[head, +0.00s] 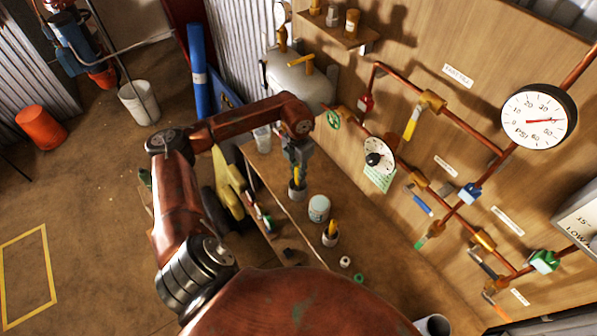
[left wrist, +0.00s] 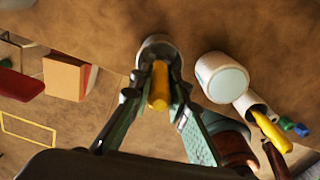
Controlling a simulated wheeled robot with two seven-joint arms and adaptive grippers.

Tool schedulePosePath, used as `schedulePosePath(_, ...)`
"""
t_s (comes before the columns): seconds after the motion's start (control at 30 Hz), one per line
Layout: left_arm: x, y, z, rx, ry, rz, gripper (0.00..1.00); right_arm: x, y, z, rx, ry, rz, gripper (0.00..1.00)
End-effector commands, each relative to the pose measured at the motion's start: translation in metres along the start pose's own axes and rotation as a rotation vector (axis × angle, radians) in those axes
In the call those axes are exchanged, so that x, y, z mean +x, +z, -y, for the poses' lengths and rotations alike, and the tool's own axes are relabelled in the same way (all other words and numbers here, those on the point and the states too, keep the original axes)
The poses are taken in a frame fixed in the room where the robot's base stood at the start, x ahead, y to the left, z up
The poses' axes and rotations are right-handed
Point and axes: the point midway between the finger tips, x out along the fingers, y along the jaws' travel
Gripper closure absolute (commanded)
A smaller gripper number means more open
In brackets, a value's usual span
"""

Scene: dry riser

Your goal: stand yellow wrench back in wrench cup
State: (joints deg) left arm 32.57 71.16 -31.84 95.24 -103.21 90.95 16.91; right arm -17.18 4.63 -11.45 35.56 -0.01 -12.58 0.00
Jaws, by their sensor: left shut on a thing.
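My left gripper (head: 297,168) is over the wooden bench, pointing down. It is shut on a yellow wrench (head: 296,174), which also shows between the two fingers in the left wrist view (left wrist: 159,88). A small grey-white cup (head: 297,193) is directly below the gripper; in the left wrist view the cup (left wrist: 155,44) lies just beyond the wrench. The wrench looks upright and in line with the cup. I cannot tell whether its lower end is inside the cup or above it. My right gripper is not in view.
A white jar (head: 319,208) and a second cup (head: 330,239) holding a yellow-handled item stand nearer on the bench (head: 385,265). Copper pipes with valves and a gauge (head: 539,117) line the wall at right.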

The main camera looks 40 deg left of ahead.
Motion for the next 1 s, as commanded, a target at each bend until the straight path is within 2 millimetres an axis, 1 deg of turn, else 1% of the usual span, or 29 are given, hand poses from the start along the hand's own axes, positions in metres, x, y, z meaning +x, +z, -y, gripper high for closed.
schedulePosePath(0.1,-0.001,0.000,0.000,0.000,0.000,0.001,1.00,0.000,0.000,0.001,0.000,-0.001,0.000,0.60)
schedulePosePath(0.13,-0.001,0.000,0.000,0.000,0.000,0.001,0.82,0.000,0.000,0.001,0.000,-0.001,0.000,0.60)
schedulePosePath(0.4,-0.001,0.000,0.000,0.000,0.000,0.001,0.64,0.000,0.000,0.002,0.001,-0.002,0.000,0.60)
schedulePosePath(0.67,-0.001,0.000,0.000,0.000,0.000,0.000,0.64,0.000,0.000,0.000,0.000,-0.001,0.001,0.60)
schedulePosePath(0.77,-0.006,0.001,0.000,0.000,0.001,0.002,0.64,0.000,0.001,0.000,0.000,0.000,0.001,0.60)
schedulePosePath(0.87,-0.019,0.001,-0.001,0.000,0.002,0.004,0.64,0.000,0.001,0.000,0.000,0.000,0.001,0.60)
schedulePosePath(1.0,-0.048,0.001,-0.001,0.001,0.002,0.005,0.64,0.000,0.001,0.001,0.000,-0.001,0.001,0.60)
